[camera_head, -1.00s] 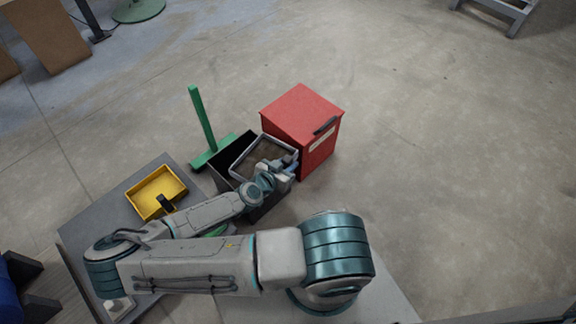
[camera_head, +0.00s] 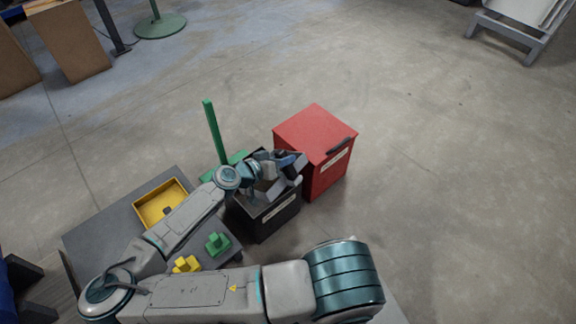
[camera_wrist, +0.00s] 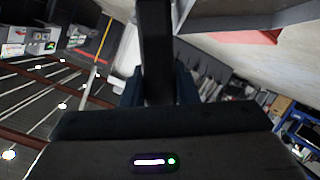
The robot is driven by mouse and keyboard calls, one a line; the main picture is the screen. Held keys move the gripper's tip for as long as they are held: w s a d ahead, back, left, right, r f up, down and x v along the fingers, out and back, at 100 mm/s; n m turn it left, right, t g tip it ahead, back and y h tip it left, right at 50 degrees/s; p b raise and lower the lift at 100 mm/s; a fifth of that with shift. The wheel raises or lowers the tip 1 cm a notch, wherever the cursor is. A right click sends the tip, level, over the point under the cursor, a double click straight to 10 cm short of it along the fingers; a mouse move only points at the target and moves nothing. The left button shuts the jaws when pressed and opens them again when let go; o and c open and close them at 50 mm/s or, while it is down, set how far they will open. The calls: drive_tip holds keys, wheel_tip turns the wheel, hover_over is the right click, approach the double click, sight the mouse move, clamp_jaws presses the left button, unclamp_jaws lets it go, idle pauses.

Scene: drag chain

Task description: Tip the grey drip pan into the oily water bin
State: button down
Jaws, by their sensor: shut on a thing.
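The grey drip pan (camera_head: 290,188) is steeply tilted above the mouth of the black open bin (camera_head: 264,225). My gripper (camera_head: 278,163) is shut on the pan, over the back of that bin. In the wrist view, the fingers (camera_wrist: 159,84) close on a dark bar that looks like the pan's handle, and a grey wall of the pan (camera_wrist: 265,15) shows at the upper right. The pan's inside is mostly hidden, so I cannot tell whether liquid is left. The black bin carries a white label too small to read.
A red lidded bin (camera_head: 314,132) stands close at the right of the black one. A green T-shaped stand (camera_head: 213,132) is behind. A grey table (camera_head: 105,222) at the left holds a yellow tray (camera_head: 160,205), a green block (camera_head: 217,244) and a yellow block (camera_head: 186,264). Floor at right is clear.

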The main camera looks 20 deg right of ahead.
drive_tip(key=w+a+r+n+g+h+p, duration=0.1)
drive_tip(key=w+a+r+n+p, duration=0.2)
drive_tip(key=w+p, duration=0.3)
drive_tip(key=shift+w+a+r+n+h+p, duration=0.2)
drive_tip(key=shift+r+n+h+p, duration=0.15)
drive_tip(key=shift+r+p, duration=0.65)
drive_tip(key=shift+f+p, duration=0.3)
drive_tip(key=shift+f, duration=0.1)
